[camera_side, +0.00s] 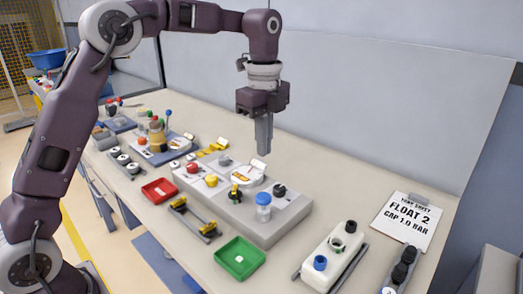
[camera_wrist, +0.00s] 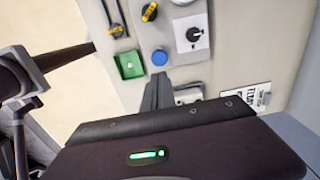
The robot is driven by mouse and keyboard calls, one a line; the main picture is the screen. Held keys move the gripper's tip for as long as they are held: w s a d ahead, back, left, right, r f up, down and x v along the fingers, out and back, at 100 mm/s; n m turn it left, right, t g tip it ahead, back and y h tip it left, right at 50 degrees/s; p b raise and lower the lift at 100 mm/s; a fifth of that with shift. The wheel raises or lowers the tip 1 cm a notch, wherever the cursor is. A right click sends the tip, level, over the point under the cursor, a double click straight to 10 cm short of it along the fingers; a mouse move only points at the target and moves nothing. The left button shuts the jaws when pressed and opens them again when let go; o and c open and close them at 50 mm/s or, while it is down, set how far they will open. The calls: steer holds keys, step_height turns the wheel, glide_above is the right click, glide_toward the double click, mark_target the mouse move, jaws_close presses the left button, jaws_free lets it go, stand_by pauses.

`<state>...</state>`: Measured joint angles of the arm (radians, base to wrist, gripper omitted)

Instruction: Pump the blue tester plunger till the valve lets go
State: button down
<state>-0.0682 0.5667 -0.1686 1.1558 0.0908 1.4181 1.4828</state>
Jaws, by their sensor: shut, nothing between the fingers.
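A blue-topped clear cylinder (camera_side: 263,204) stands upright at the front right corner of the grey panel box (camera_side: 285,221). Its round blue top also shows in the wrist view (camera_wrist: 159,57), just beyond my fingertips. A second blue knob (camera_side: 320,262) sits on a white block (camera_side: 338,250) to the right; I cannot tell which blue part is the tester plunger. No valve is clearly identifiable.
A green tray (camera_side: 239,261) and a red tray (camera_side: 159,190) lie in front of the panel box. A card (camera_side: 405,222) reads "FLOAT 2 CAP 1.0 BAR". Black knob (camera_side: 279,190) is close behind the blue-topped cylinder.

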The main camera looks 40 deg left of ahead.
mark_target(262, 197)
stand_by(0.7)
step_height(262, 197, up, 2)
steer(key=shift+s+r, duration=0.1)
steer(key=shift+r, duration=0.15)
steer(key=shift+f, duration=0.1)
step_height(262, 197, down, 14)
steer(key=shift+r, duration=0.1)
stand_by(0.4)
steer(key=shift+f, duration=1.5)
steer(key=shift+s, duration=0.1)
